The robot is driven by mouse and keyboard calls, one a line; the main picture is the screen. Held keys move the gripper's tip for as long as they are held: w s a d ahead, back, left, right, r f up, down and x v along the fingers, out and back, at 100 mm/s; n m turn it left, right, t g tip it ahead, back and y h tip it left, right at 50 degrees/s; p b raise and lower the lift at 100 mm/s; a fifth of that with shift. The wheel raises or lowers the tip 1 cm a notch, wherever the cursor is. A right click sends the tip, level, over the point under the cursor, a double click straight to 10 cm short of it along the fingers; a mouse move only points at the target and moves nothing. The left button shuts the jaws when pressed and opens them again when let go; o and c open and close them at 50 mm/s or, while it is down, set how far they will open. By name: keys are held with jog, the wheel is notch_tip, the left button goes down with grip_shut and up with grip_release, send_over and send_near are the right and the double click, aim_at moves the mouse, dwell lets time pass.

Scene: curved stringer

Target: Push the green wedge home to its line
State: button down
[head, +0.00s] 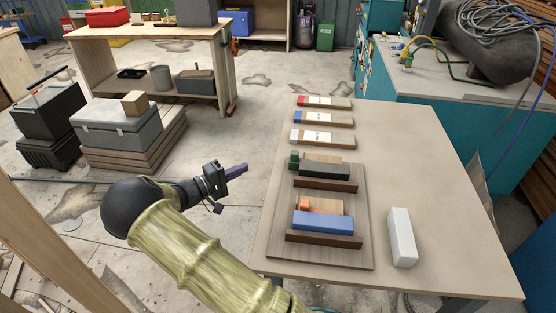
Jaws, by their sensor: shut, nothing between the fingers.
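The green wedge (294,160) is a small green piece on the upper left of a grey-brown board (277,240) on the table. It is at the left end of a black block (325,171), beside a pale wood piece (322,157). Its line is too small to make out. My gripper (243,168) is shut and empty, off the table's left edge in the picture, to the left of the green wedge and apart from it.
An orange wedge (304,204) and a blue block (323,222) sit lower on the board, with brown rails (323,239) in front. Labelled red, blue and white-ended strips (322,119) lie beyond. A white block (402,237) stands at right. The table's right side (410,150) is clear.

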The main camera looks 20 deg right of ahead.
jog(key=shift+s, duration=0.1)
jog(key=d+p, duration=0.3)
jog(key=d, duration=0.9)
jog(key=shift+d+r, duration=0.1)
jog(key=shift+r, duration=0.05)
jog(key=shift+s+d, duration=0.2)
jog(key=shift+d, duration=0.35)
